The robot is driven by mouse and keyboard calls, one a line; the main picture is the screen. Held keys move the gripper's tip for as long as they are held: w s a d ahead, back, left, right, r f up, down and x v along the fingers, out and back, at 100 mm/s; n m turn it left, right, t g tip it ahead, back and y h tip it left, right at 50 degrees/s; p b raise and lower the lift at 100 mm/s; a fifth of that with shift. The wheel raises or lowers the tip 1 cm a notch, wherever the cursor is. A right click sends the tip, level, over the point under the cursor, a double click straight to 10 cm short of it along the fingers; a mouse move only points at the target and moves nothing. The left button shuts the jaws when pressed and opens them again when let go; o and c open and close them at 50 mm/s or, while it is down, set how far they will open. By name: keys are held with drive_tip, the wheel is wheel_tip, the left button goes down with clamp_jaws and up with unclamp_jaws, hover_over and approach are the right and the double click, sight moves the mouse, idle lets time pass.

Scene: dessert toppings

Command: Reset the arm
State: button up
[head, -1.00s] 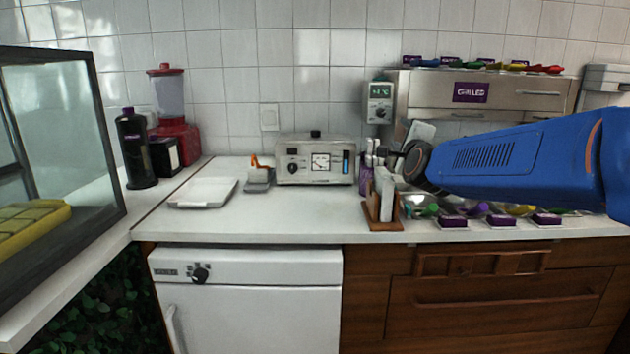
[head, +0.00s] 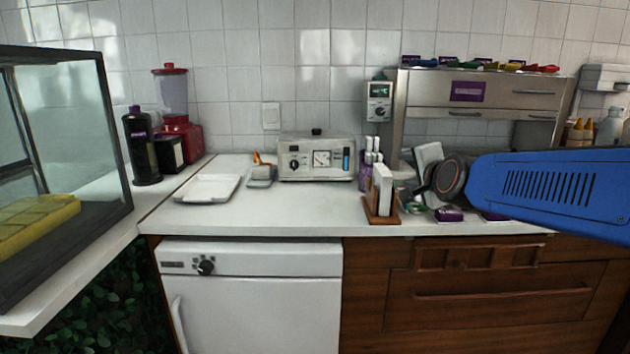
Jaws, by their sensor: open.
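My blue arm (head: 555,190) reaches in from the right edge, over the right part of the counter. Its dark round joint with an orange ring (head: 449,178) faces me, just right of the wooden holder. Thin dark parts show just left of that joint, but I cannot make out fingertips there. My gripper is hidden behind the joint, and I see nothing held.
A wooden holder with white cards (head: 382,190) stands close left of the joint. Behind are a steel shelf unit (head: 490,92) and a grey appliance (head: 316,160). A white tray (head: 207,188) lies left. The middle counter (head: 290,215) is clear.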

drive_tip(key=s+d+f+n+g, duration=0.2)
drive_tip(key=s+f, duration=0.5)
drive_tip(key=s, duration=0.5)
drive_tip(key=s+d+f+n+g+h, duration=0.1)
drive_tip(key=s+f+n+g, duration=0.4)
drive_tip(key=s, duration=0.7)
drive_tip(key=s+d+f+n+g, duration=0.2)
drive_tip(key=s+f+n, duration=0.5)
drive_tip(key=s+f, duration=0.4)
drive_tip(key=shift+s+d+f+g, duration=0.25)
drive_tip(key=shift+s+d+g, duration=0.15)
drive_tip(key=shift+g, duration=0.4)
